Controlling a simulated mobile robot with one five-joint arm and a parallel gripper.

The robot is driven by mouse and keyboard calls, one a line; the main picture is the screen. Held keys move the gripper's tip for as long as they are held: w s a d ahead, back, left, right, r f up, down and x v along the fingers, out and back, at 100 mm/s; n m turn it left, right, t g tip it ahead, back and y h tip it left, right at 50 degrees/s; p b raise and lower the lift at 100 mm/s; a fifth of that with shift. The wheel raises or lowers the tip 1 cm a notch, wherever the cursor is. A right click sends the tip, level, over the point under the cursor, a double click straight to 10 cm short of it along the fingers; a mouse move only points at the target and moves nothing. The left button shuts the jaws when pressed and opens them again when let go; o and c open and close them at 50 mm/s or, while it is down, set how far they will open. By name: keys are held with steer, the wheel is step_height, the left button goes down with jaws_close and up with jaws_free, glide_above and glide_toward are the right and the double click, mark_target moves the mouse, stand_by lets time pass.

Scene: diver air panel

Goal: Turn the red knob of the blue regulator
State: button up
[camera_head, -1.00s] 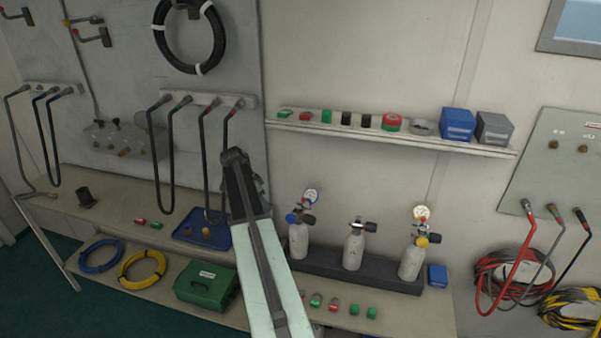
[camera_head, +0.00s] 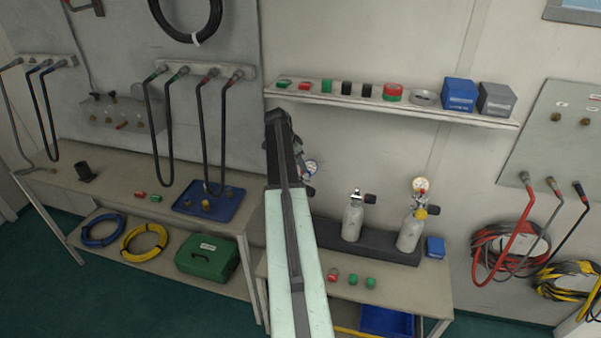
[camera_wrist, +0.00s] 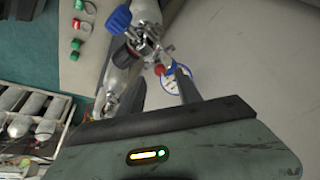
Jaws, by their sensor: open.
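In the wrist view, a small red knob (camera_wrist: 160,70) sits on the regulator, between a metal valve body (camera_wrist: 146,42) and a round gauge with a blue rim (camera_wrist: 179,82). In the head view, my arm hides most of this bottle; only the gauge (camera_head: 310,168) and the black knob (camera_head: 308,191) show beside my gripper (camera_head: 276,118).
Two other grey bottles, one plain (camera_head: 352,222) and one with a yellow regulator (camera_head: 420,210), stand to the right in a dark rack (camera_head: 385,248). A shelf (camera_head: 400,108) with caps and boxes runs above. Hoses (camera_head: 165,130) hang at left.

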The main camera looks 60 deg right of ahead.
steer(key=b+x, duration=0.1)
steer(key=x, duration=0.1)
steer(key=shift+d+f, duration=0.1)
steer(key=shift+f, duration=0.15)
steer(key=shift+r, duration=0.1)
steer(key=shift+c, duration=0.3)
jaws_close()
steer(key=shift+a, duration=0.35)
steer(key=shift+d, duration=0.25)
